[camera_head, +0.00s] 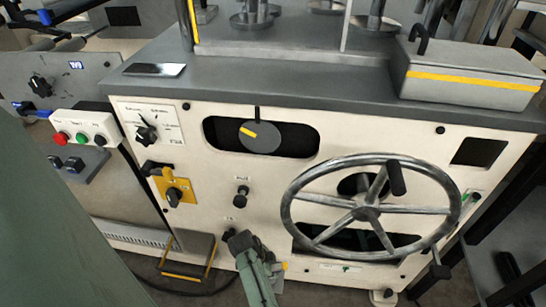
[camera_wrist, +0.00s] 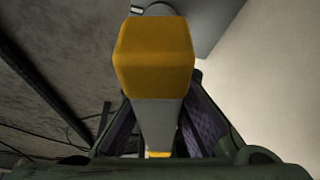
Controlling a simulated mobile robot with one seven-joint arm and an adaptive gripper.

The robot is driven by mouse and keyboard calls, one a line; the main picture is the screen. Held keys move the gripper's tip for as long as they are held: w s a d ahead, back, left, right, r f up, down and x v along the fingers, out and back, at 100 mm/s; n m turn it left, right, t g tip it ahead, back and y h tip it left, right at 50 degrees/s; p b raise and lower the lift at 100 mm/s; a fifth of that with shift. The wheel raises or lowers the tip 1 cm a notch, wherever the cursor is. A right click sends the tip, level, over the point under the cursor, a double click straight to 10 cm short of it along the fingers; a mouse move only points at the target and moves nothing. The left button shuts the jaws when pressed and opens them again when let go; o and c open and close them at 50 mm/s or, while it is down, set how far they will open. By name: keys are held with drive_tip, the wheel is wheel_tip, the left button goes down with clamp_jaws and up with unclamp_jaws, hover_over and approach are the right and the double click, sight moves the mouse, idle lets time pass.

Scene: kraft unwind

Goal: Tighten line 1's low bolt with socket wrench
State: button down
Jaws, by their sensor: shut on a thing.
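My gripper (camera_head: 250,250) is low in front of the cream machine panel, seen from above and behind. In the wrist view its two padded fingers (camera_wrist: 158,128) are shut on a grey tool with a yellow block end, which I take to be the socket wrench (camera_wrist: 155,58). A small yellow piece of it shows beside the gripper in the head view (camera_head: 284,266). The wrench's working end cannot be made out. The low bolt cannot be told for sure; a dark knob-like part (camera_head: 229,235) shows just left of my gripper, partly hidden.
A large spoked handwheel (camera_head: 366,213) stands out from the panel right of my gripper. A black knob (camera_head: 241,192) is above it. A yellow switch plate (camera_head: 177,190) and a dark yellow-edged pedal (camera_head: 190,255) are to the left. A grey box (camera_head: 465,78) sits on top.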

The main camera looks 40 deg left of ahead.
sight(273, 266)
drive_tip(key=shift+r+p, duration=2.25)
drive_tip(key=shift+r, duration=0.3)
